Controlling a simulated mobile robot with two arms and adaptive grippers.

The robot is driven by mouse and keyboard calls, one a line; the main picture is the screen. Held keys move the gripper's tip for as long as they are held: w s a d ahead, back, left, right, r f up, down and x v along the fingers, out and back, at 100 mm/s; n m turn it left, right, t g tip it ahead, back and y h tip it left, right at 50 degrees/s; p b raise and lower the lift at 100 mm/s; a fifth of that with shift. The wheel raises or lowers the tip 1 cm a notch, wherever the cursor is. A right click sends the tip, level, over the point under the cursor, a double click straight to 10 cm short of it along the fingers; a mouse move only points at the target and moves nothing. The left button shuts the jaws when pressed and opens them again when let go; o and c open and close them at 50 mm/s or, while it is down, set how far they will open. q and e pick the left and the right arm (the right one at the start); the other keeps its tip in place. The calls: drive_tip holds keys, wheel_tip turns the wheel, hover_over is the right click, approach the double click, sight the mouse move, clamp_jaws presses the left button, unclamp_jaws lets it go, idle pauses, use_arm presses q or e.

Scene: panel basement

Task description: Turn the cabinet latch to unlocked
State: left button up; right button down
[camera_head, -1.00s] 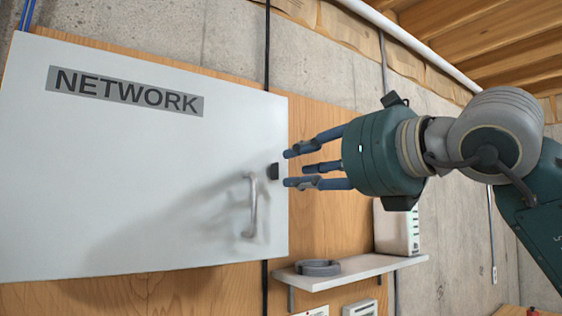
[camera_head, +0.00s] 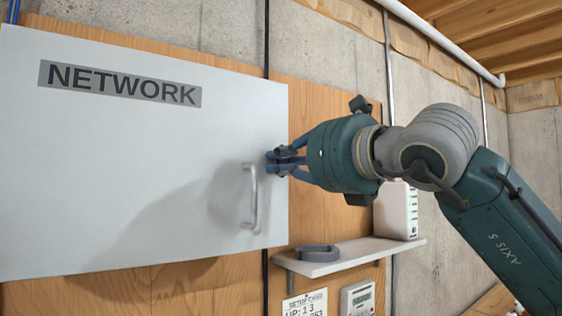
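The white cabinet (camera_head: 130,170) labelled NETWORK is on the left, with its door flat and closed. Its metal handle (camera_head: 253,197) is near the door's right edge. My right gripper (camera_head: 272,162) is at that edge, just above and right of the handle. Its blue fingers are drawn close together over the spot of the small black latch. The fingers hide the latch, so its angle cannot be seen. They look closed around it, though contact is hard to make out. My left gripper is not in view.
A small shelf (camera_head: 355,258) below right holds a coiled grey cable (camera_head: 319,252) and a white router (camera_head: 396,211). A card (camera_head: 306,304) and a meter box (camera_head: 357,298) are under it. A black cable runs vertically behind the cabinet's edge.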

drive_tip(key=shift+n, duration=0.3)
drive_tip(key=n+b, duration=0.3)
drive_tip(key=n, duration=0.8)
drive_tip(key=shift+w+d+n, duration=0.1)
drive_tip(key=shift+n, duration=0.3)
drive_tip(key=n, duration=0.5)
drive_tip(key=shift+f, duration=0.1)
drive_tip(key=shift+n, duration=0.4)
drive_tip(key=c, duration=1.8)
unclamp_jaws()
